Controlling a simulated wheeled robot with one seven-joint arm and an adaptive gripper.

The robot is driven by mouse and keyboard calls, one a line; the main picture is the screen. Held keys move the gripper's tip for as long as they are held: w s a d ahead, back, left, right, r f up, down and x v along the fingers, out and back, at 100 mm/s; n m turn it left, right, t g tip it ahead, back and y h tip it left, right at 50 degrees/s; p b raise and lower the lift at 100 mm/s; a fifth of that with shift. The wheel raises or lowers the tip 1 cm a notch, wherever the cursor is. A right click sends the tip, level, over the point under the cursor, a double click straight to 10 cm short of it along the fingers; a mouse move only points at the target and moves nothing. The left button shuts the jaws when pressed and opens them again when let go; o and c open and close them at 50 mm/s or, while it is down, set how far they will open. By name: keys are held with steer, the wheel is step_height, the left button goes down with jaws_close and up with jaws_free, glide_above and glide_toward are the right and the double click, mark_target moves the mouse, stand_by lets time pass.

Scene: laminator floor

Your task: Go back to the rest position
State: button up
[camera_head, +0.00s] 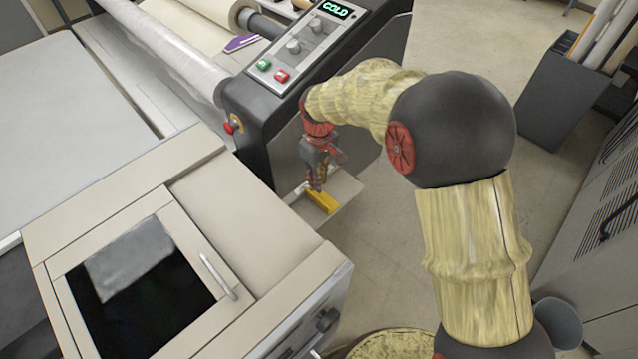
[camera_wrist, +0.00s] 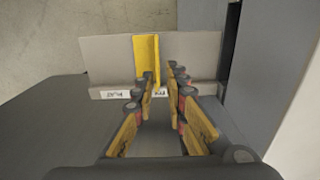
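My gripper (camera_head: 316,188) hangs at the end of my arm beside the laminator's dark end panel, pointing down over a small grey tray (camera_head: 347,187). In the wrist view my gripper (camera_wrist: 162,84) shows its fingers apart with a gap between them, and nothing is held.
The laminator control box (camera_head: 300,45) reads COLD and has green and red buttons. A beige cabinet (camera_head: 245,220) with a dark window stands at lower left. A grey bin (camera_head: 560,95) with rolls is at upper right. The floor (camera_head: 450,50) between is clear.

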stand_by(0.6)
steer(key=s+d+r+m+t+b, duration=0.2)
steer(key=s+d+r+m+b, duration=0.2)
steer(key=s+d, duration=0.6)
steer(key=s+d+r+m+t+b, duration=0.3)
steer(key=s+d+r+m+b, duration=0.2)
steer(key=s+d, duration=0.5)
steer(key=shift+s+r+t+b, duration=0.3)
steer(key=shift+s+r+b, duration=0.75)
steer(key=shift+s, duration=2.2)
